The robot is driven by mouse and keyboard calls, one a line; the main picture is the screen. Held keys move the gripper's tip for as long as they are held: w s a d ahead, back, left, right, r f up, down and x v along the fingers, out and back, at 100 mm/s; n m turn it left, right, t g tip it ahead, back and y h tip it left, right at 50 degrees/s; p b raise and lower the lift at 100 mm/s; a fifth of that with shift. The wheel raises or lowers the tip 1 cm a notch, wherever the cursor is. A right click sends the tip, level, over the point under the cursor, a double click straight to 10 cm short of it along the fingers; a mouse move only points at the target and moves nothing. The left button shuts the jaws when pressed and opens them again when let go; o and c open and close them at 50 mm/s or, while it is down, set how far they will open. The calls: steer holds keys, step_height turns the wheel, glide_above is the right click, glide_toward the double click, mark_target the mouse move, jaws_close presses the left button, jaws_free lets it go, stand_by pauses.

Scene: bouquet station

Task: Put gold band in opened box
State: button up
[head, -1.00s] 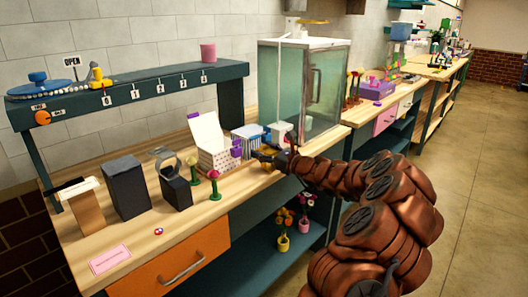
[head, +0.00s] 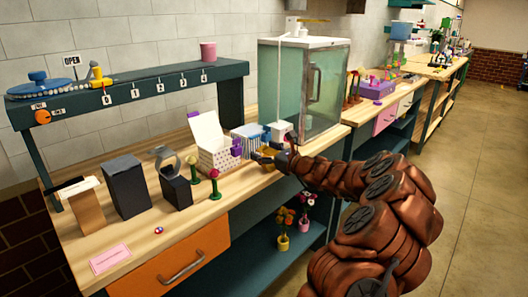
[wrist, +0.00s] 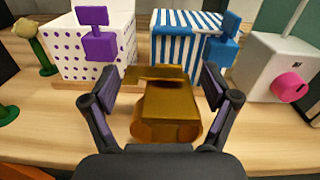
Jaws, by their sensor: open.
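The gold band (wrist: 168,108) is a wide, bent gold piece standing on the wooden bench in the wrist view. My gripper (wrist: 158,80) is open, with one dark finger on each side of the band. Gaps show between the fingers and the band. In the head view my gripper (head: 266,157) is low over the bench, in front of the striped box, and largely hides the band. The opened box (head: 216,158) is white with purple dots, its lid raised, left of my gripper. Its dotted front and purple latch show at upper left in the wrist view (wrist: 75,52).
A blue-and-white striped box (wrist: 180,42) stands behind the band. A grey-white box with a pink knob (wrist: 290,88) is to its right. Flower-like stands (head: 214,184) are in front of the opened box. A glass cabinet (head: 300,90) stands behind at right.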

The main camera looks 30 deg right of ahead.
steer(key=v, duration=1.2)
steer(key=shift+b, duration=0.35)
